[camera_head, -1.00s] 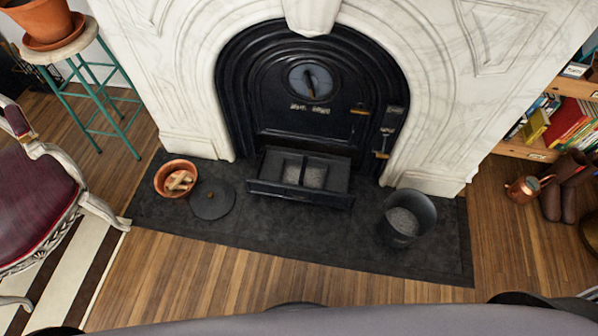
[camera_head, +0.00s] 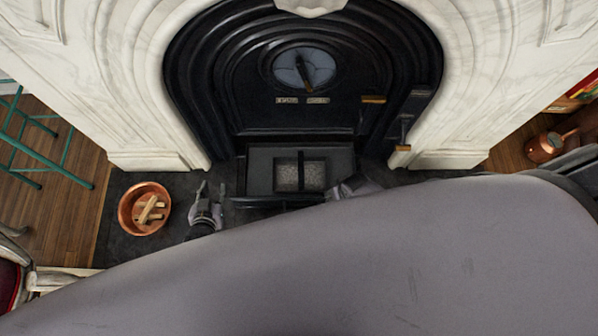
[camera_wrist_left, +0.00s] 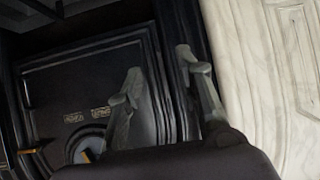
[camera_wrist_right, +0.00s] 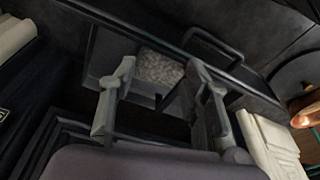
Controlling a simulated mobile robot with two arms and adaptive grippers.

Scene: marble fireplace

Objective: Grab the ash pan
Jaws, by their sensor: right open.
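The ash pan (camera_head: 277,176) is a dark box of grey ash in the pulled-out tray (camera_head: 258,168) below the stove door. My right gripper (camera_head: 345,187) is at its right in the head view, mostly hidden by my grey arm. In the right wrist view the right gripper's fingers (camera_wrist_right: 160,92) are open, with grey ash (camera_wrist_right: 160,68) and a dark bar handle (camera_wrist_right: 215,45) beyond them. I cannot tell if they touch the pan. My left gripper (camera_head: 211,188) is open and empty left of the tray. The left wrist view shows its fingers (camera_wrist_left: 165,85) apart.
A copper bowl of wood pieces (camera_head: 145,208) stands at left on the dark hearth. White marble (camera_head: 130,100) flanks the black stove front (camera_head: 330,110). A copper pot (camera_head: 545,147) is on the floor at right. My grey arm covers the foreground.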

